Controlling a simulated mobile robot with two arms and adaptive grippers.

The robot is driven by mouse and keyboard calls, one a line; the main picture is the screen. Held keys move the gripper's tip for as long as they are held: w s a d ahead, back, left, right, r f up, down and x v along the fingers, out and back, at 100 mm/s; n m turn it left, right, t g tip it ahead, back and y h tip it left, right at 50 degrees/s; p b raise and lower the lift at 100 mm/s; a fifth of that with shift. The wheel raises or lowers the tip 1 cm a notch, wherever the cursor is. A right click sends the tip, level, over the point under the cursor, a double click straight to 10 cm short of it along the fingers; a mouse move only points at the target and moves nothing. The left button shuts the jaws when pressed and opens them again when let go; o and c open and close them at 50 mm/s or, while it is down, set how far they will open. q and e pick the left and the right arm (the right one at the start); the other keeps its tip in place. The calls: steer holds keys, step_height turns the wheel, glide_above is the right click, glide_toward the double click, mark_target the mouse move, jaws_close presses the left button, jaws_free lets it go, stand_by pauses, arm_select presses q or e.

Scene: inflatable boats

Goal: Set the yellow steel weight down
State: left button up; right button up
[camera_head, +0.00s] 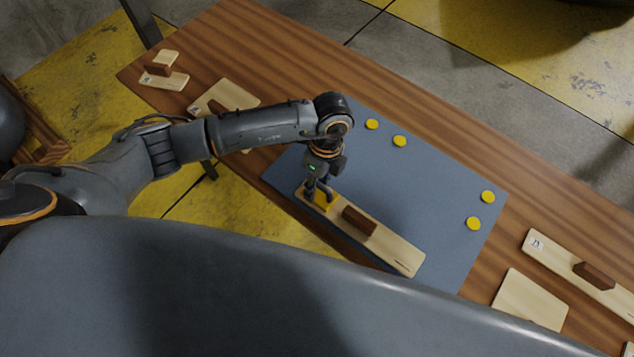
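My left gripper (319,190) points down with its fingers around a yellow steel weight (325,203), and it looks shut on it. The weight is at the left end of a pale wooden plank (393,248). I cannot tell whether it touches the plank or hangs just above it. A dark brown block (359,220) is at the middle of the plank. The plank is on a blue-grey mat (430,180). My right gripper is not in view.
The mat covers part of a brown wooden table (300,55). Several yellow discs (399,141) lie on the mat. Other pale boards with brown blocks are at the table's far left (165,79) and right (540,240). A plain board (530,299) lies at lower right.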

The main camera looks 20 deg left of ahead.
arm_select(q)
steer(key=shift+w+r, duration=0.15)
steer(key=shift+r, duration=0.2)
step_height(320, 180, up, 11)
steer(key=w+b, duration=0.2)
steer(key=b, duration=0.1)
steer(key=shift+d+r, duration=0.15)
steer(key=shift+d, duration=0.25)
